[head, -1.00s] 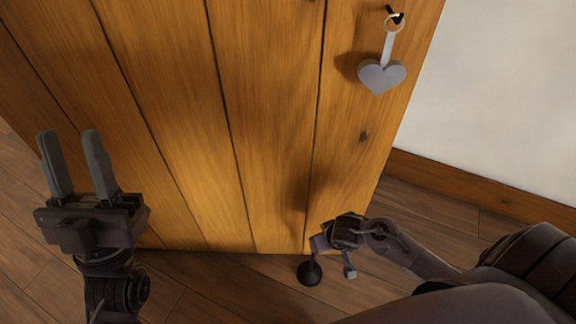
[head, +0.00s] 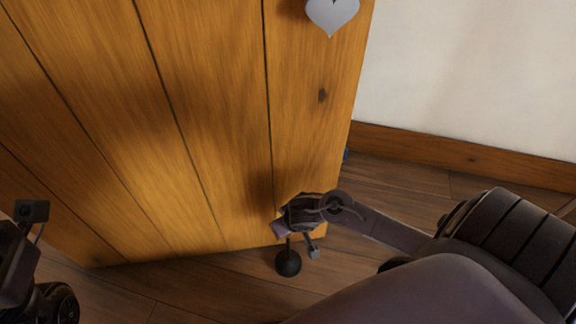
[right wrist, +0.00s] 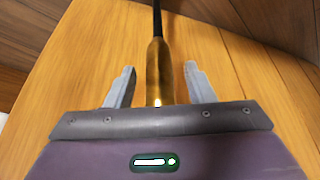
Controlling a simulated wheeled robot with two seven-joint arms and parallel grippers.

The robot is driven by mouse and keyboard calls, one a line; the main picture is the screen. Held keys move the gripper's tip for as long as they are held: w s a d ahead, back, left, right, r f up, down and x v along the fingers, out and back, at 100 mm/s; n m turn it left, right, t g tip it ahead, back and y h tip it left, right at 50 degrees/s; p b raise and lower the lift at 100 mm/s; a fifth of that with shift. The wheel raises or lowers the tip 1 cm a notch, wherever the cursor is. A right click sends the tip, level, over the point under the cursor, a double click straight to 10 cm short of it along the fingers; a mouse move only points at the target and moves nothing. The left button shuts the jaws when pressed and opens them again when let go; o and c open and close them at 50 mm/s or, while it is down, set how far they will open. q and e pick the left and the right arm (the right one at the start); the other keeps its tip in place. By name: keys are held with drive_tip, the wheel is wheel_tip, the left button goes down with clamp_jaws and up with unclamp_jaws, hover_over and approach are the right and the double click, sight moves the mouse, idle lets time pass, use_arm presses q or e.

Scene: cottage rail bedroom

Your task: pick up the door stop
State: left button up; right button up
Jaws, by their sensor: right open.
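The door stop has a dark round foot (head: 288,263) on the floor at the door's lower edge, with a thin stem rising from it. In the right wrist view its brass-coloured grip (right wrist: 158,72) and black rod run between my fingers. My right gripper (right wrist: 158,84) is open, with one finger on each side of the grip and a gap at both. In the head view my right gripper (head: 297,238) is low over the foot and hides the upper part of the door stop. Only part of my left arm shows at the lower left; its fingers are out of view.
The wooden plank door (head: 190,130) stands close behind my right gripper, with a grey heart (head: 332,14) hanging on it. A skirting board (head: 460,155) and white wall are at the right. Bare plank floor (head: 225,285) lies in front of the door.

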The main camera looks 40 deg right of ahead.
clamp_jaws()
idle(0.3)
idle(1.1)
drive_tip(key=shift+w+d+r, duration=0.1)
drive_tip(key=shift+w+r, duration=0.05)
